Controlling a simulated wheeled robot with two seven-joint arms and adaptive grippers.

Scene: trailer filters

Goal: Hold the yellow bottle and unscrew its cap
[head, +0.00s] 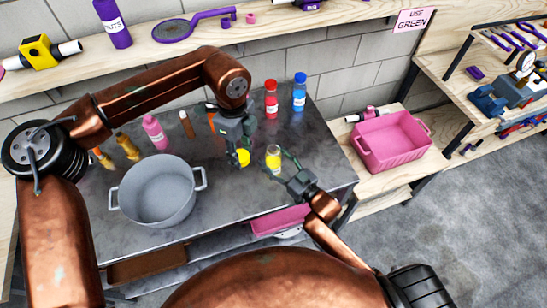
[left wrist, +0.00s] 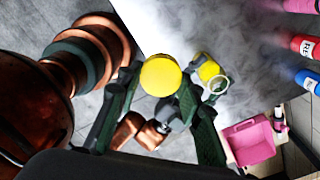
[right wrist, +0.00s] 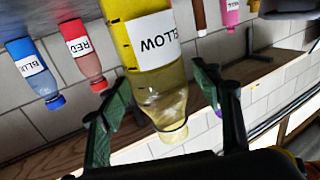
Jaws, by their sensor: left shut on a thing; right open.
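The yellow bottle (head: 273,158) stands upright near the table's right front, with its neck open and no cap on it. The right wrist view shows its "YELLOW" label and bare clear neck (right wrist: 172,133). My left gripper (head: 241,150) is shut on the round yellow cap (head: 243,158), apart from the bottle and to its left; the cap fills the space between the fingers in the left wrist view (left wrist: 160,75). My right gripper (head: 280,162) is open, with one finger on either side of the bottle. I cannot tell whether either finger touches it.
A grey pot (head: 156,192) stands left of the cap. Red (head: 271,99) and blue (head: 299,92) bottles stand behind, and a pink bottle (head: 154,132) is at the back left. A pink bin (head: 392,141) sits to the right. The table's front right is clear.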

